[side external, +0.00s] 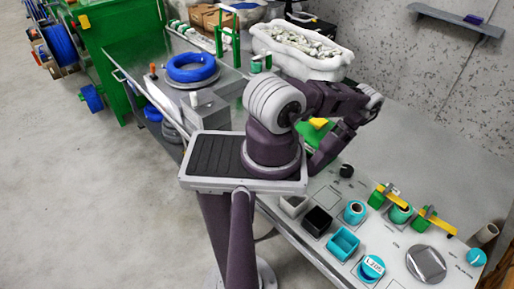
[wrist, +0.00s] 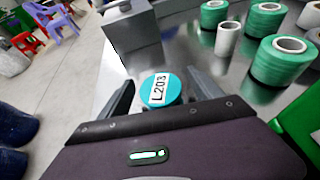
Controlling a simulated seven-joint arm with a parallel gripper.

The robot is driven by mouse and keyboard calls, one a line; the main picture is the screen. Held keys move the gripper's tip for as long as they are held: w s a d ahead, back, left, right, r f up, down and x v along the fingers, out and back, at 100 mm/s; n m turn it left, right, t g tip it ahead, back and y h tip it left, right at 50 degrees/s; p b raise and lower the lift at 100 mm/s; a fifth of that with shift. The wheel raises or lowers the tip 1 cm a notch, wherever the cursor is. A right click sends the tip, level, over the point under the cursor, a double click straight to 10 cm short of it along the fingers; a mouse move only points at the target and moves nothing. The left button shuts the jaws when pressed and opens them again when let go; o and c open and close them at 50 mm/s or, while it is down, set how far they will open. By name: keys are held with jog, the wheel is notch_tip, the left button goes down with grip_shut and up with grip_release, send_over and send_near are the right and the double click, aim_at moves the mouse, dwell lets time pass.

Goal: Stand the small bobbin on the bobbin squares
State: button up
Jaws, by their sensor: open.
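My gripper (wrist: 162,92) is open, its two dark fingers apart in the wrist view. A round teal lid labelled L203 (wrist: 160,88) shows between the fingers, with gaps at the sides; I cannot tell how far below it is. In the side view my fingers are hidden or too small to make out. Green bobbins with pale cores stand at the upper right of the wrist view, such as a smaller one (wrist: 214,13) and a larger one (wrist: 278,60). A small white bobbin or core (wrist: 227,40) stands upright between them. I cannot clearly identify the bobbin squares.
A grey box (wrist: 131,28) stands beyond the left finger. A green part (wrist: 300,122) is close at right. On the side view's bench are a teal square bin (side external: 342,243), a teal spool (side external: 354,213), green brackets with yellow bars (side external: 437,222) and a grey disc (side external: 426,264).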

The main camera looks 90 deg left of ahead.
jog(key=shift+c, duration=0.4)
grip_shut()
